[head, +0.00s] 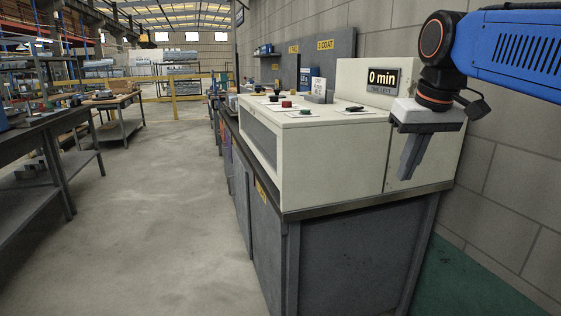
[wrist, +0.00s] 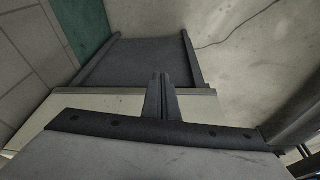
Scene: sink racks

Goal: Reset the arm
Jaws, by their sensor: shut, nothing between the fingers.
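My gripper (head: 409,160) hangs from my blue arm at the right of the head view. Its fingers point down and are shut together with nothing between them. The shut fingers (wrist: 160,90) also show in the middle of the wrist view, over the dark bench end. I cannot tell exactly how far the fingertips are from the machine.
The machine stands on a dark grey bench (head: 340,265) along a block wall (head: 515,190). Small coloured items, such as a red one (head: 286,103), lie on its top. Workbenches (head: 40,150) stand at the left. The concrete floor (head: 160,220) between is clear.

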